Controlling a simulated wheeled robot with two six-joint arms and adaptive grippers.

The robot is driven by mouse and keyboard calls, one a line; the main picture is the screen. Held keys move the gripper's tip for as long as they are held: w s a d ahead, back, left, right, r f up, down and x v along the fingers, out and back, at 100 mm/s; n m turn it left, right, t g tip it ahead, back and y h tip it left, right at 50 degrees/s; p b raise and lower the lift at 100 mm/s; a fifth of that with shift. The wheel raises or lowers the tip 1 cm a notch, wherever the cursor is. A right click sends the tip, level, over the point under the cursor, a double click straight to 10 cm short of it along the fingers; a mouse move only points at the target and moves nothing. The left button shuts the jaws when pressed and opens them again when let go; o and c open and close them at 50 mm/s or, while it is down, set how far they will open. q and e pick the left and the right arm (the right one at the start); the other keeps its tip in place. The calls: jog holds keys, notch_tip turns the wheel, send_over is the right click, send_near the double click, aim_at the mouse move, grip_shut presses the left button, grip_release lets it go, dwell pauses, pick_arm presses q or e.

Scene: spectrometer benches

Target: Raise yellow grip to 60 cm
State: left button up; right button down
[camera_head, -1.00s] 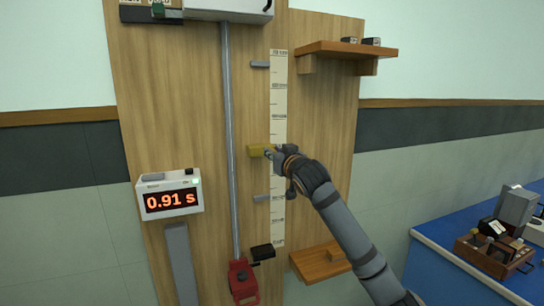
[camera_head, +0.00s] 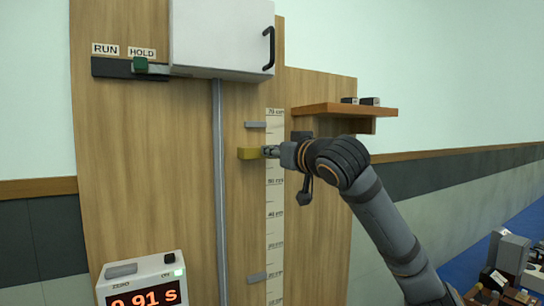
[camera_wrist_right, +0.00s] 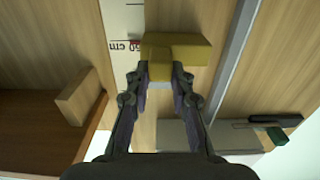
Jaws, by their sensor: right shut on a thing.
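The yellow grip (camera_head: 249,154) is a small block beside the steel rod, at the left edge of the white centimetre scale (camera_head: 275,230). In the head view it stands between the 50 and 70 cm labels, about midway; my gripper hides the marks there. My right gripper (camera_head: 269,152) is shut on the grip's right end. In the right wrist view, the fingers (camera_wrist_right: 160,78) clasp the yellow grip (camera_wrist_right: 187,50), with a red mark and an upside-down label, seemingly 60 cm, beside it. My left gripper is out of view.
Grey stops sit above (camera_head: 256,125) and below (camera_head: 257,277) the grip. A wooden shelf (camera_head: 345,110) juts out above my right arm. A white box (camera_head: 221,38) tops the rod (camera_head: 219,190). A green switch (camera_head: 141,65) is at HOLD. The timer (camera_head: 143,278) reads 0.91 s.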

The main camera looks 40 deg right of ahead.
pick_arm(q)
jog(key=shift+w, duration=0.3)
pick_arm(e)
jog(key=c, duration=1.2)
grip_release()
jog(key=shift+o, duration=0.2)
jog(key=shift+r, duration=0.1)
notch_tip(320, 180, up, 10)
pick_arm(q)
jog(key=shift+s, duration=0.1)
